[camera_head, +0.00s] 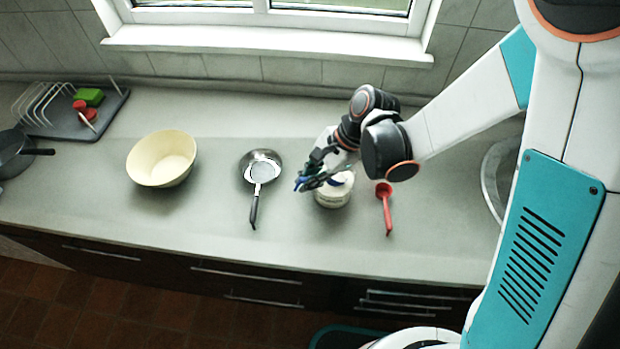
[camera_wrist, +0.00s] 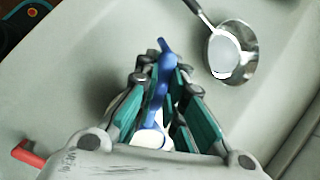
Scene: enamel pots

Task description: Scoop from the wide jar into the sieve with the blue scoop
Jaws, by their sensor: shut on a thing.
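My gripper (camera_head: 316,180) is shut on the handle of the blue scoop (camera_wrist: 161,72). In the head view the gripper is over the wide jar (camera_head: 333,198), a pale round jar partly hidden by the fingers. In the wrist view the scoop's blue handle runs between the teal finger pads, and something white shows below it; I cannot tell whether that is the scoop's load or the jar. The sieve (camera_head: 262,172), with a black handle, rests over a shiny metal bowl (camera_head: 252,158) left of the jar. A white patch shows in the sieve (camera_wrist: 225,55) in the wrist view, perhaps contents or glare.
A red scoop (camera_head: 385,205) lies right of the jar. A cream bowl (camera_head: 162,158) stands left of the sieve. A dish rack (camera_head: 70,112) with sponges and a dark pan (camera_head: 14,155) are at far left. The counter between bowl and sieve is clear.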

